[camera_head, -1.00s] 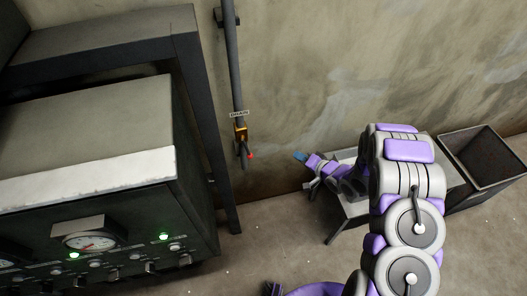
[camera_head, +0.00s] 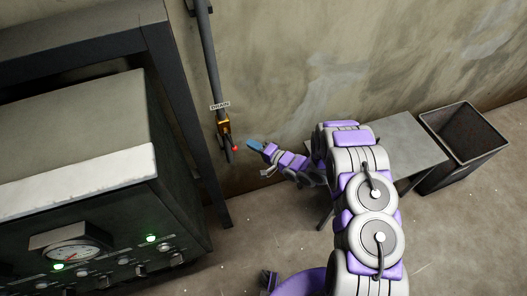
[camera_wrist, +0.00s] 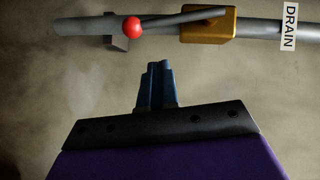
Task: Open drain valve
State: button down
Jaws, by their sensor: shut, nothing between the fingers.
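The drain valve has a brass-coloured body (camera_head: 223,125) on a grey vertical pipe (camera_head: 208,60) at the wall, below a white DRAIN label (camera_head: 219,106). Its lever ends in a red ball (camera_head: 235,148). In the wrist view the valve body (camera_wrist: 209,22) is at the top, and the lever runs nearly along the pipe to the red ball (camera_wrist: 132,27). My gripper (camera_head: 254,145) is shut and empty, with blue fingertips just right of the red ball in the head view. In the wrist view the fingertips (camera_wrist: 159,68) point toward the lever, apart from it in the picture.
A dark machine with a gauge (camera_head: 64,250) and green lights stands at left. A dark frame leg (camera_head: 190,120) rises close left of the pipe. A grey table (camera_head: 410,150) and an open dark bin (camera_head: 462,145) are at right. Bare wall lies behind.

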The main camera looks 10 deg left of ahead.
aim_at(233, 146)
jog(key=shift+s+a+f+b, duration=0.15)
jog(key=shift+a+b, duration=0.05)
jog(key=shift+a, duration=0.6)
jog(key=shift+s+a+f+b, duration=0.1)
jog(key=shift+a+b, duration=0.05)
jog(key=shift+a, duration=0.6)
jog(key=shift+s+a+f+b, duration=0.15)
jog(key=shift+a+b, duration=0.05)
jog(key=shift+a, duration=0.6)
jog(key=shift+s+a+f+m+t+y+p, duration=0.35)
jog(key=shift+a+m+y+p, duration=0.5)
jog(key=shift+p, duration=0.6)
jog(key=shift+d+f, duration=0.1)
jog(key=shift+d, duration=0.1)
